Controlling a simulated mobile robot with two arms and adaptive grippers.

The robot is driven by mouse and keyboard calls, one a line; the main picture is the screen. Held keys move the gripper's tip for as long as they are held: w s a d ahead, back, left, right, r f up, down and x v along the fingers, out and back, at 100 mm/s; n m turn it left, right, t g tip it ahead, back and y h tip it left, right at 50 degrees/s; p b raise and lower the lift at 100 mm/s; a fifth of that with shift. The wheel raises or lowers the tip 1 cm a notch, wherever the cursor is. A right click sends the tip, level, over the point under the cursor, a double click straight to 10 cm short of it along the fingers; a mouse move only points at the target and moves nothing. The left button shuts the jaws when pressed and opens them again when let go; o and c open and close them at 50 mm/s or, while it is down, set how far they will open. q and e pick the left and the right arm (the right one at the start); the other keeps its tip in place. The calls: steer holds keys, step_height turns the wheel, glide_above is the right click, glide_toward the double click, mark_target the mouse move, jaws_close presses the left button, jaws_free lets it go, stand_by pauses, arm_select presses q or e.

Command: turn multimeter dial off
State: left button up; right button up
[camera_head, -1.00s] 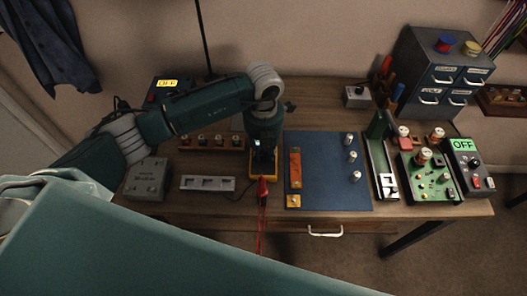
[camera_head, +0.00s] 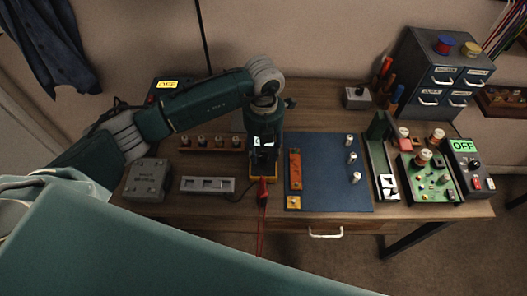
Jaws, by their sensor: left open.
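The multimeter, a yellow-edged meter (camera_head: 264,179), lies near the front of the workbench, left of the blue mat. My left gripper (camera_head: 263,160) is directly over it, reaching down from above, and is open. The gripper and wrist cover most of the meter, so its dial and the dial's setting are hidden. I cannot tell whether the fingers touch the dial. Red leads (camera_head: 262,205) run from the meter over the front edge. My right gripper is not in view.
A blue mat (camera_head: 330,185) with an orange strip and several posts lies to the right. Farther right are a green circuit board (camera_head: 430,182) and a box reading OFF (camera_head: 464,146). Drawers (camera_head: 440,78) stand at the back right.

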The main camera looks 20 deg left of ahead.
mark_target(263, 155)
arm_select(q)
step_height(263, 155, up, 10)
steer(key=shift+r, duration=0.2)
steer(key=shift+f, duration=0.1)
stand_by(0.5)
